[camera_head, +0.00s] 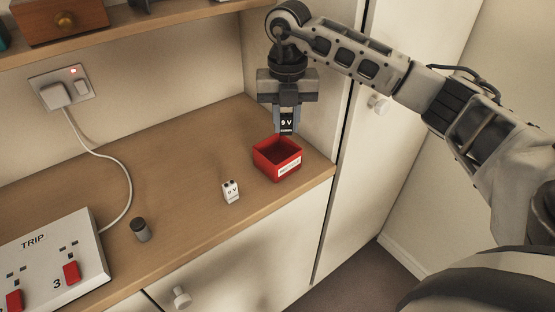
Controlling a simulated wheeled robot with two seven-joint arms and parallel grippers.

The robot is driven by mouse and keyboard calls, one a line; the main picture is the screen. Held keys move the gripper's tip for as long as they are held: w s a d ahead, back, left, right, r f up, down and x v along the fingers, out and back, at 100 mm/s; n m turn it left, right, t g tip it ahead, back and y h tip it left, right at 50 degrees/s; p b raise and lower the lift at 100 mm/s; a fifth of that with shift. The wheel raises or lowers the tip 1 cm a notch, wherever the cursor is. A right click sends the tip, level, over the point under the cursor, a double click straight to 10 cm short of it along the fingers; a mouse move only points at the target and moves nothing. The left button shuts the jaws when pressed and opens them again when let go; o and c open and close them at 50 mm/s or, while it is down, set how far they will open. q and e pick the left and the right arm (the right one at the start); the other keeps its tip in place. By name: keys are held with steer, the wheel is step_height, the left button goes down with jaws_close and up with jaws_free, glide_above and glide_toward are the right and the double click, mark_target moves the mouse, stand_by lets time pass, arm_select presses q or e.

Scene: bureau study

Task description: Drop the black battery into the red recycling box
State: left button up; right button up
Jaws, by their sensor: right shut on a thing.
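The black battery (287,123), marked 9 V, is held between the fingers of my right gripper (286,118). The gripper points down and is shut on the battery. The red recycling box (265,163) is open at the top and stands on the wooden counter near its right end. It has a white label on its front. In the picture the battery is just above the back rim of the box; the exact height between them is hard to tell. My left gripper is not in view.
A white 9 V battery (231,191) stands left of the box, and a small dark grey cylinder (141,230) farther left. A white power strip (80,247) lies at the lower left, its cable running to a wall socket (62,88). A shelf (130,27) hangs above.

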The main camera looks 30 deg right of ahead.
steer(key=o, duration=1)
steer(key=shift+o, duration=0.2)
steer(key=shift+r, duration=0.4)
step_height(320, 180, up, 15)
steer(key=p, duration=0.1)
